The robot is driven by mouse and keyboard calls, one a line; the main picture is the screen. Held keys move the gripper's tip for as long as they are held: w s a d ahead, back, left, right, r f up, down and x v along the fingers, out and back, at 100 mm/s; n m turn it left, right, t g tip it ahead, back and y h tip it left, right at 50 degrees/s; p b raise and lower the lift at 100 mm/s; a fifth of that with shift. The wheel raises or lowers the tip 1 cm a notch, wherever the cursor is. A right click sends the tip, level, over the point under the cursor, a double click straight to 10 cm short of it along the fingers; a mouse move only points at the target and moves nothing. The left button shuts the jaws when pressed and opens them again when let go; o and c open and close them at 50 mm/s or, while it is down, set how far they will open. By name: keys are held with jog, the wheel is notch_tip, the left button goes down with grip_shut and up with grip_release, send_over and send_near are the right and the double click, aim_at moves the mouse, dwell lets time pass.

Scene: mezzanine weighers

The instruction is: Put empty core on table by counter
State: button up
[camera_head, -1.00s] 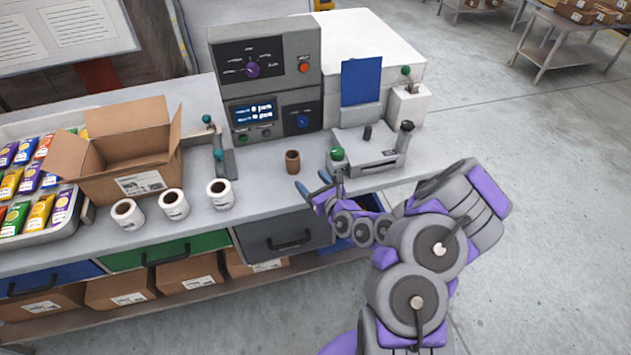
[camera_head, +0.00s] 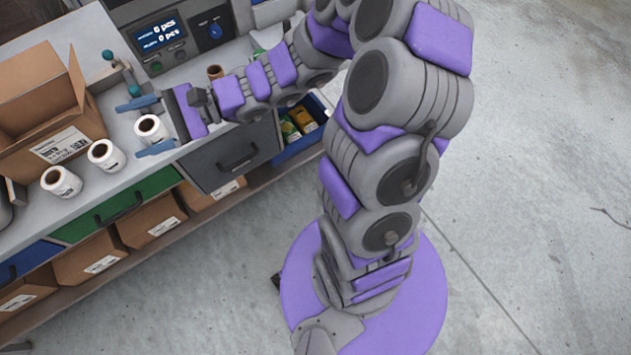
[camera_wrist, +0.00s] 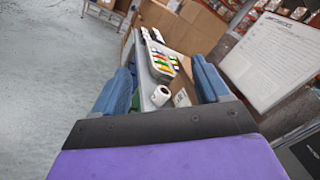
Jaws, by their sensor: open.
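The empty core, a small brown tube (camera_head: 215,72), stands on the grey workbench (camera_head: 125,180) beside the weighing console; my forearm partly covers it from below. My gripper (camera_head: 143,126) is open, with blue fingers, and points left along the bench. The rightmost white roll (camera_head: 150,128) shows between its fingers in the head view; I cannot tell whether they touch it. In the wrist view my gripper (camera_wrist: 163,85) is open too, with a white roll (camera_wrist: 160,96) seen between the fingers. The core does not show in the wrist view.
Two more white rolls (camera_head: 106,155) stand to the left, before an open cardboard box (camera_head: 45,110). The weighing console (camera_head: 175,35) stands behind. A blue drawer (camera_head: 300,143) with packets is open at the bench front. A tray of coloured packs (camera_wrist: 172,68) lies further along.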

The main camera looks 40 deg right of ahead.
jog(key=s+d+f+n+g+h, duration=0.2)
jog(key=s+n+g+h, duration=0.7)
jog(key=s, duration=1)
jog(key=s+d+n+t+h, duration=0.1)
jog(key=s+d+h, duration=0.2)
jog(key=d, duration=0.6)
jog(key=s+d+f+n+t+h, duration=0.1)
jog(key=s+d+n+t+h, duration=0.1)
jog(key=d+h, duration=0.4)
jog(key=s+d, duration=0.1)
jog(key=d, duration=0.2)
jog(key=shift+s+d+f+t, duration=0.15)
jog(key=shift+s+d+t, duration=0.15)
jog(key=shift+s, duration=0.05)
jog(key=shift+a, duration=0.25)
